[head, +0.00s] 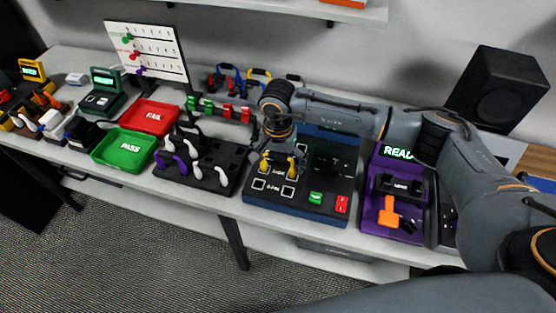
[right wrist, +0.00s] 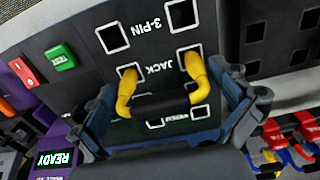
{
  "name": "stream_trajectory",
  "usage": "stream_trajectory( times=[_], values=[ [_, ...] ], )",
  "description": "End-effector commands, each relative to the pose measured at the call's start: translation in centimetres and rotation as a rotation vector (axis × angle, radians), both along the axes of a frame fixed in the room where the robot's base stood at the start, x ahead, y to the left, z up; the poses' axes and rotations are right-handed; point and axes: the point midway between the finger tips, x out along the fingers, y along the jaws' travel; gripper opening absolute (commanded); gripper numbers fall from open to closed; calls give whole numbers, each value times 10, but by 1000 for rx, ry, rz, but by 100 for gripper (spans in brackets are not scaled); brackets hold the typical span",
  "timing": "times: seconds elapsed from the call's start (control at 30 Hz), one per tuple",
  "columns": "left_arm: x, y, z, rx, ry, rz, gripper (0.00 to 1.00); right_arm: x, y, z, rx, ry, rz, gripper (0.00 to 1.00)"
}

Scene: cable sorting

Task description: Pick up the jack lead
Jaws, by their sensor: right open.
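The jack lead (right wrist: 160,105) is a short arched lead with yellow ends and a black middle. It stands on the dark test panel (right wrist: 75,85), its ends at the squares beside the word JACK. In the head view its yellow end (head: 264,161) shows just below my right gripper (head: 279,148). In the right wrist view the open right gripper (right wrist: 168,92) has one finger on each side of the lead. Whether the fingers touch it is unclear. My left gripper is not in view.
A black rack (head: 222,187) with white and purple leads stands left of the panel. A purple READY station (head: 377,216) is to the right. Green PASS (head: 125,165) and red FAIL (head: 150,127) trays lie further left. Red and green clips (head: 227,112) stand behind.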

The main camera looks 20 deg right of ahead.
Motion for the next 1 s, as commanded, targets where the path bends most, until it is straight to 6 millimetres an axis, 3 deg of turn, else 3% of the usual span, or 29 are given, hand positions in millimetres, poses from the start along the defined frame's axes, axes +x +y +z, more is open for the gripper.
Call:
stream_trajectory(
  times=[0.27,0.4,0.5,0.8,1.0],
  values=[
    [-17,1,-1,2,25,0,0,0,0,-3,1,-2,1,98],
    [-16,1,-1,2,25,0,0,0,0,-3,1,-2,0,69],
    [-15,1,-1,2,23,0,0,0,0,-3,1,-2,0,54],
    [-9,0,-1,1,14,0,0,1,0,0,1,-3,0,53],
    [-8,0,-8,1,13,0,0,2,1,18,2,-6,0,53]
  ],
)
